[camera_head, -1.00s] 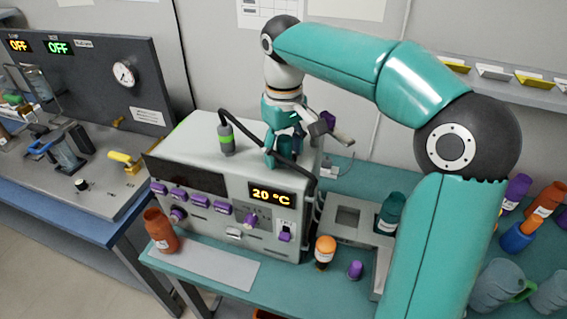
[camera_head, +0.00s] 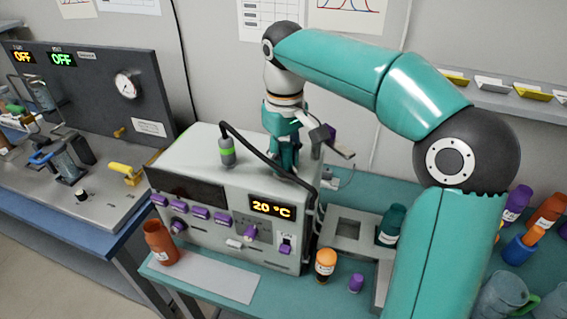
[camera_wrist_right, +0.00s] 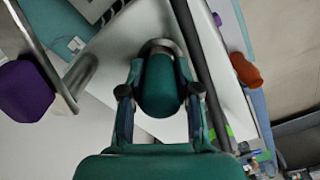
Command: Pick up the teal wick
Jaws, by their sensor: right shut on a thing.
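The teal wick (camera_wrist_right: 160,85) is a dark teal rounded cylinder between the two fingers of my right gripper (camera_wrist_right: 160,76) in the right wrist view. In the head view my right gripper (camera_head: 284,160) points down over the top of the white machine (camera_head: 205,150), behind a black cable. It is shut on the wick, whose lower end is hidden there. I cannot tell whether the wick still touches the machine. My left gripper is not in view.
A red-brown bottle (camera_head: 160,243) stands in front.

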